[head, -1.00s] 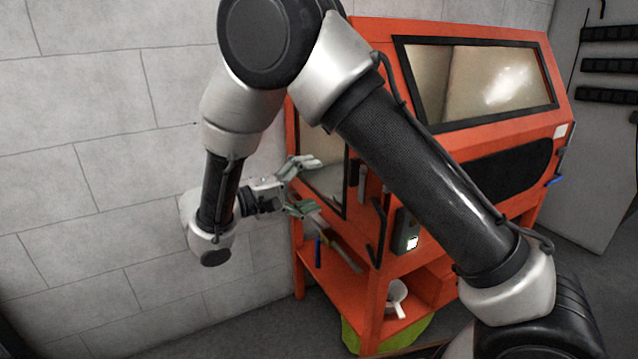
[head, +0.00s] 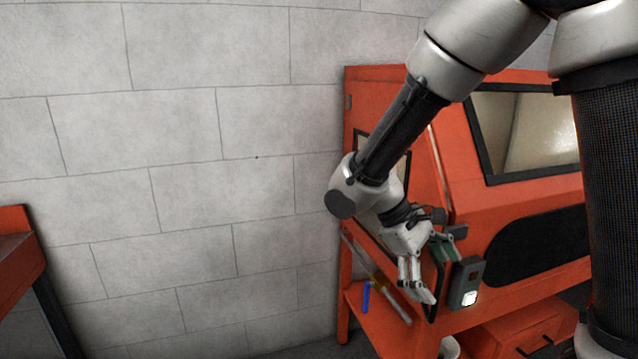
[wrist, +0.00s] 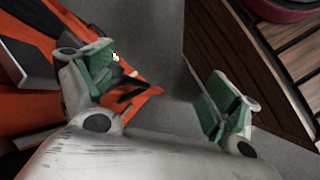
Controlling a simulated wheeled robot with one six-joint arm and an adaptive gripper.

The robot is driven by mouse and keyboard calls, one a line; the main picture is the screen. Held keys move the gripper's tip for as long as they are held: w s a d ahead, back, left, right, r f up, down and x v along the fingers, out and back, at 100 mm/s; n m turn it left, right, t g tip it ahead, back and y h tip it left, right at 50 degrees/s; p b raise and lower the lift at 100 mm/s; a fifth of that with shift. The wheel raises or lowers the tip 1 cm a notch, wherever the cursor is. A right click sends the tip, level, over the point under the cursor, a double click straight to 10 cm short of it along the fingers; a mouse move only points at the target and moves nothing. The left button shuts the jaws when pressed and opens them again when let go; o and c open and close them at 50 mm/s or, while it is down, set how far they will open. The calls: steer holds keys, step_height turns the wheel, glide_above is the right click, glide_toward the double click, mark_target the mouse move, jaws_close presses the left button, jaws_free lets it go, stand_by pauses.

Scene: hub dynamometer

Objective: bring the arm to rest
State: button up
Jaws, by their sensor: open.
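My gripper (head: 437,277) is open and empty in the head view, with its fingers pointing down and to the right. It hangs in front of the left part of the orange cabinet (head: 462,180), near a small grey box with a lit white button (head: 468,284). In the wrist view my gripper (wrist: 160,92) shows two green-padded fingers spread wide with grey floor between them. My arm is bent, coming in from the upper right of the head view. I cannot tell whether the gripper touches the cabinet.
Orange parts (wrist: 30,100) lie at left in the wrist view, and a dark wooden slatted piece (wrist: 245,70) stands at right. A blue item (head: 366,297) is on the cabinet's lower shelf. Another orange piece (head: 18,255) stands at far left. The block wall (head: 190,150) between is bare.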

steer(key=s+d+r+m+t+y, duration=0.6)
steer(key=s+d+r+m, duration=0.2)
steer(key=s+d+r, duration=0.2)
steer(key=d+r, duration=0.2)
steer(key=d, duration=0.2)
steer(key=shift+s+r+t+y, duration=0.25)
steer(key=shift+r+t+y, duration=0.05)
steer(key=shift+r+y, duration=0.1)
steer(key=shift+c, duration=0.4)
